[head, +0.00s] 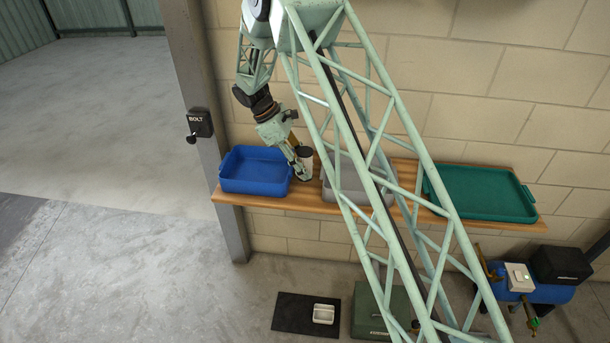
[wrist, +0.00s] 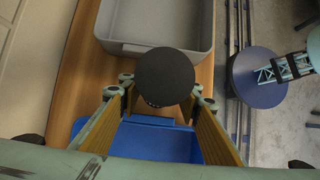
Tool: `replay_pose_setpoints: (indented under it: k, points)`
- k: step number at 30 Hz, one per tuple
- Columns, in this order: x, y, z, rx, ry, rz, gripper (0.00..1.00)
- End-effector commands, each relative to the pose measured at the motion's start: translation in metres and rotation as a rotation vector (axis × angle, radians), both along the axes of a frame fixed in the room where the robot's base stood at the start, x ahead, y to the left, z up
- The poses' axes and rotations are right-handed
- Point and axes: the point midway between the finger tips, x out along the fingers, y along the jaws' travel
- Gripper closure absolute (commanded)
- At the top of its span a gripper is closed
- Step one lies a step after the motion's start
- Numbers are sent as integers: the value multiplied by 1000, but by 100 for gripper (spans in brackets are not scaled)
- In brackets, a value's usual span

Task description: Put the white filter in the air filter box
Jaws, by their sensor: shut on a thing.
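My gripper (head: 301,170) is shut on a round, dark-topped canister (head: 305,154) with a paler side, above the shelf between the blue and grey trays. In the wrist view the canister's dark round top (wrist: 165,76) shows between the fingertips; its underside is hidden. A small white rectangular piece (head: 323,314) lies on a black mat (head: 291,314) on the floor; I cannot tell whether it is the white filter. A dark green box (head: 370,318) stands beside the mat, partly behind my arm. I cannot tell for certain which thing is the air filter box.
The wooden shelf (head: 301,203) carries a blue tray (head: 254,184), a grey tray (head: 341,184) and a green tray (head: 490,196). A block wall is behind it. A blue tank (head: 552,294) with fittings and a black box (head: 562,264) stands at lower right. Left floor is clear.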

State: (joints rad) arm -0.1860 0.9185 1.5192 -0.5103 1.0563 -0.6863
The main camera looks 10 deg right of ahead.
Motion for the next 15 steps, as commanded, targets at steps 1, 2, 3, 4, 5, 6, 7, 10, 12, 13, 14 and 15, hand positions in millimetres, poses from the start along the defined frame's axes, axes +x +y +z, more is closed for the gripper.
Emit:
replay_pose_setpoints:
  k: [1,2,3,4,5,6,7,10,12,13,14,15]
  points:
    - [0,0,-2,0,0,0,81]
    - [0,0,-3,-1,1,0,81]
    - [0,0,-5,0,2,0,81]
    - [-1,0,-8,0,2,0,81]
    - [-1,0,-10,0,2,0,81]
    - [-1,0,-14,0,2,0,81]
    - [-1,0,-18,0,2,0,81]
    - [-1,0,-28,0,2,1,81]
    - [0,0,-32,0,1,0,81]
    - [0,0,-33,0,0,1,81]
    - [0,0,-34,0,0,1,81]
    - [0,0,-35,0,0,0,81]
